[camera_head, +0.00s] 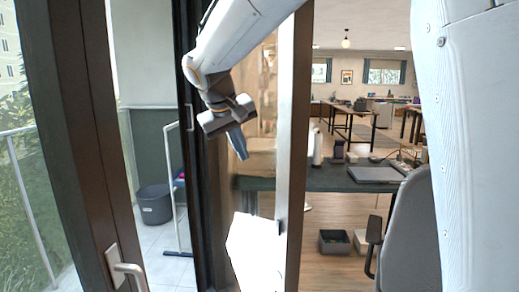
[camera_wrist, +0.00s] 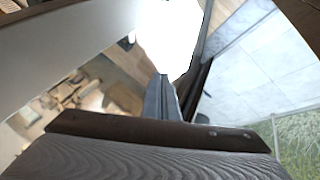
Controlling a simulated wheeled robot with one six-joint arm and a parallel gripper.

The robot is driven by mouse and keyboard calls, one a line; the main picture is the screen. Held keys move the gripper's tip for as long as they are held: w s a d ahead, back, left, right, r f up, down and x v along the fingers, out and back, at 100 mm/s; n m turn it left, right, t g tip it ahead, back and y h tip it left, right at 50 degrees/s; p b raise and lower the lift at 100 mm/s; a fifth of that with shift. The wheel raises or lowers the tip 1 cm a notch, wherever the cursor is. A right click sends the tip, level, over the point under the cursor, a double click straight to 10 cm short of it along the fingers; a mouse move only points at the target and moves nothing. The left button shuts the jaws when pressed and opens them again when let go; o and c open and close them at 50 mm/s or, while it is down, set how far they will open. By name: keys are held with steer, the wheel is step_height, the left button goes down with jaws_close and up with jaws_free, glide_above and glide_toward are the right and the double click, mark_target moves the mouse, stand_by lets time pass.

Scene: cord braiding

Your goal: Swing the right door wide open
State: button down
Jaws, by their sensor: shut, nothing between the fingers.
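The right door, seen at a steep angle, appears as a glazed leaf with a pale upright edge (camera_head: 293,120) in the middle of the head view. A small dark fitting sits low on that edge. My gripper (camera_head: 241,155) is in front of the glass, left of the pale edge, pointing down. Its fingers are together and empty; they also show in the wrist view (camera_wrist: 163,88), beside a bright white patch and a dark frame. I cannot tell whether the fingers touch the door.
A dark brown door frame (camera_head: 85,130) with a lever handle (camera_head: 127,270) stands at the left. Beyond are a balcony, a dark bucket (camera_head: 154,204) and a drying rack (camera_head: 172,190). At right are a dark desk (camera_head: 330,178) and grey chair (camera_head: 408,235).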

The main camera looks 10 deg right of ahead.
step_height(320, 180, up, 4)
steer(key=w, duration=0.2)
steer(key=p, duration=0.5)
glide_toward(262, 164)
step_height(262, 164, down, 4)
steer(key=shift+w+d+r+t, duration=0.1)
steer(key=shift+w+d+t, duration=0.3)
steer(key=shift+w+d, duration=0.25)
